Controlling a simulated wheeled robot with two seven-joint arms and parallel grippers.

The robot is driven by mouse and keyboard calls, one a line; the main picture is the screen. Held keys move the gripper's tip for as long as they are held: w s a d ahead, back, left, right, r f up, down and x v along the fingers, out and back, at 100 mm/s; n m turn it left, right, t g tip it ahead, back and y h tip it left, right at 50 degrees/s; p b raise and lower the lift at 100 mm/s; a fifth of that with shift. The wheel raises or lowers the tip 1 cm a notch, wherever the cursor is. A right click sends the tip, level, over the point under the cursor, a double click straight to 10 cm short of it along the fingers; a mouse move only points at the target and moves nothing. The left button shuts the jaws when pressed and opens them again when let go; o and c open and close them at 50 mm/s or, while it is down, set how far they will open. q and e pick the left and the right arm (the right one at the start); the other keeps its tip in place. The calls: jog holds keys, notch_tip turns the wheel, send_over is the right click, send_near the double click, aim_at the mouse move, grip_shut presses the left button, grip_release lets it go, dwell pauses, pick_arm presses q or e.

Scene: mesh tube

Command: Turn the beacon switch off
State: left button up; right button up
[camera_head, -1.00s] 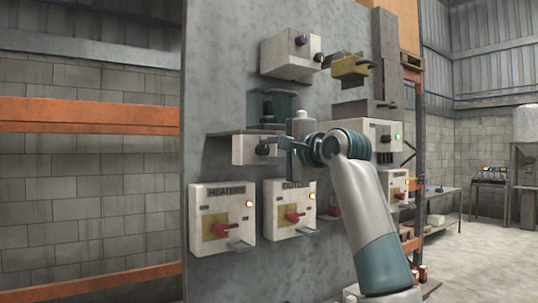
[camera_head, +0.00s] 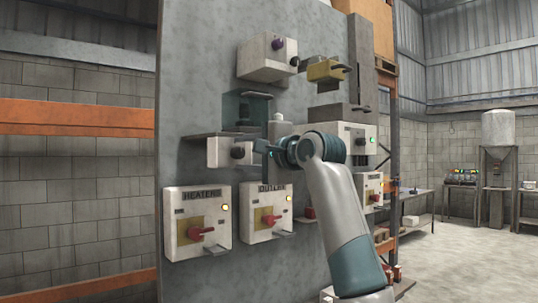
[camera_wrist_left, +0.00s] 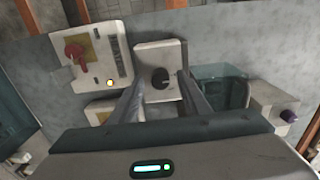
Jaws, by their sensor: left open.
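A small white box with a black round knob (camera_head: 237,152) is fixed to the grey panel. It also shows in the left wrist view with its knob (camera_wrist_left: 160,78). No beacon label is readable, so I cannot tell for certain that this is the beacon switch. My left gripper (camera_head: 263,147) is open, just to the right of this knob in the head view. In the left wrist view its two fingers (camera_wrist_left: 161,84) lie to either side of the knob, apparently short of it. Whether they touch it is not clear. My right gripper is not in view.
Below are the HEATERS box (camera_head: 195,222) and OUTLET box (camera_head: 265,213), with red levers and lit lamps. Above are a purple-knobbed box (camera_head: 268,60) and a yellow box (camera_head: 325,70). A small shelf (camera_head: 205,136) juts out above the knob box. My arm hides part of the panel.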

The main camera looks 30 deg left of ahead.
pick_arm(q)
jog(key=shift+s+d+f, duration=0.1)
jog(key=shift+d, duration=0.25)
jog(key=b+v, duration=0.4)
jog(key=v, duration=1.2)
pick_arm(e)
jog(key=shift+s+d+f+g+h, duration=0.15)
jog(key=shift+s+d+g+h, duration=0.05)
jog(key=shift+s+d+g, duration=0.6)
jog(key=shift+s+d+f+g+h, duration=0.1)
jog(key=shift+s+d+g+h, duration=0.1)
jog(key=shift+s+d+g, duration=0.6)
pick_arm(q)
jog(key=shift+d, duration=0.1)
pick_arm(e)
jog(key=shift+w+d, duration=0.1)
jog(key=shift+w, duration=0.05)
